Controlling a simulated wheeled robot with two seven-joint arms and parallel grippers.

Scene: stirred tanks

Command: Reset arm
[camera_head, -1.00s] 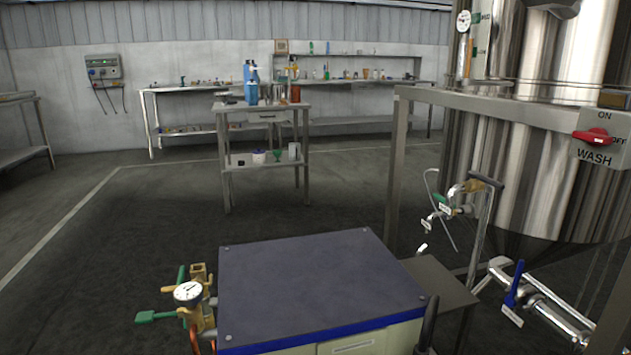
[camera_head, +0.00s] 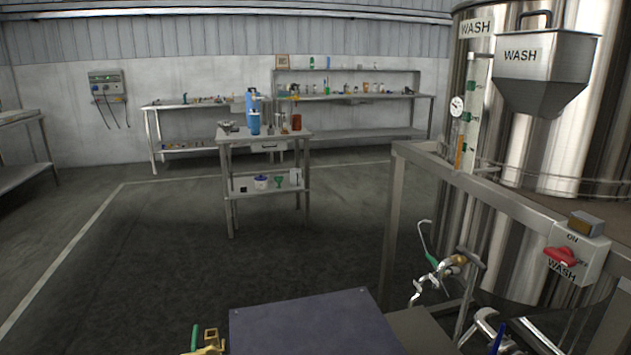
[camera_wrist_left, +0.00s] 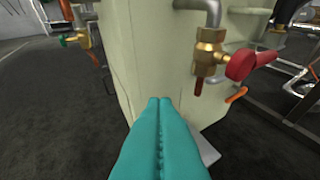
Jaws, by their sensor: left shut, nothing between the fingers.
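My left gripper (camera_wrist_left: 160,103) shows in the left wrist view as two teal fingers pressed together with nothing between them. It points towards a pale cream cabinet (camera_wrist_left: 145,50); I cannot tell whether the tips touch it. A brass tap with a red handle (camera_wrist_left: 240,64) is to the right of the fingers. A brass valve with a green handle (camera_wrist_left: 75,40) is at the upper left. Neither gripper shows in the head view, and my right gripper is in no view.
The dark cabinet top (camera_head: 310,325) is at the bottom of the head view. The steel wash tank (camera_head: 550,150) with a red switch (camera_head: 560,256) stands at the right on a frame. A bench (camera_head: 265,137) with bottles is further back. The floor (camera_head: 150,260) at left is clear.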

